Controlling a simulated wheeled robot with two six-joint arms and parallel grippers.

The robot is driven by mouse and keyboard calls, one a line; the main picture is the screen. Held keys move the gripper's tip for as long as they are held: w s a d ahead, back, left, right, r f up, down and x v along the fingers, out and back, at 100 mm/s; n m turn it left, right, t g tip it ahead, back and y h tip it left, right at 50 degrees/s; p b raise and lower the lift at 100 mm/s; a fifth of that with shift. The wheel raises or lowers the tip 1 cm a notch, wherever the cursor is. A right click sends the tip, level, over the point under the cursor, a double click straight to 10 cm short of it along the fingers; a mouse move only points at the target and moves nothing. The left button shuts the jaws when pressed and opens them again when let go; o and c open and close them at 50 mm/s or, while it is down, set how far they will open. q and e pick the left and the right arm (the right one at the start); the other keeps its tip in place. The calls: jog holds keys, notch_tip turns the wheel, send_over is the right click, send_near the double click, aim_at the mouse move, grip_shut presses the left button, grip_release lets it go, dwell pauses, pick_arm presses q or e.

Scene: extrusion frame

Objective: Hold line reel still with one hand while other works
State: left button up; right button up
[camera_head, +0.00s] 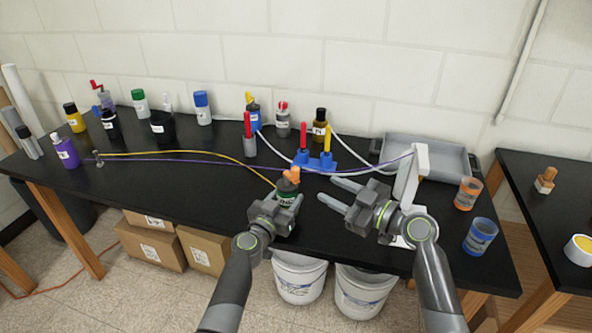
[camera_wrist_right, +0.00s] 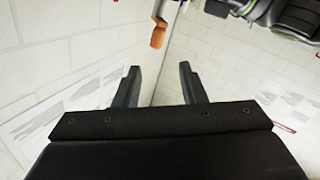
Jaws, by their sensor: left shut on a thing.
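The line reel (camera_head: 286,189) looks like a small dark body with a green band and an orange top piece. It stands at the front middle of the black bench, and a yellow line runs to it from the left. My left gripper (camera_head: 285,201) is shut on it, and its fingers hide part of the reel. My right gripper (camera_head: 326,189) is open and empty, just right of the reel, with its fingers pointing left towards it. In the right wrist view, the two fingers (camera_wrist_right: 162,88) stand apart with nothing between them. An orange piece (camera_wrist_right: 158,34) shows beyond them.
A blue holder with red and yellow handles (camera_head: 314,162) stands behind the reel. A white upright post (camera_head: 412,176) is right of my right gripper. A grey tray (camera_head: 440,152), an orange cup (camera_head: 467,193) and a blue cup (camera_head: 480,236) are further right. Several bottles line the back.

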aim_at(296, 167)
jog(key=w+a+m, duration=0.2)
jog(key=w+a, duration=0.2)
jog(key=w+a+m, duration=0.2)
jog(key=w+a, duration=0.2)
jog(key=shift+w+a+r, duration=0.1)
jog(key=shift+a, duration=0.25)
dwell(0.4)
grip_shut()
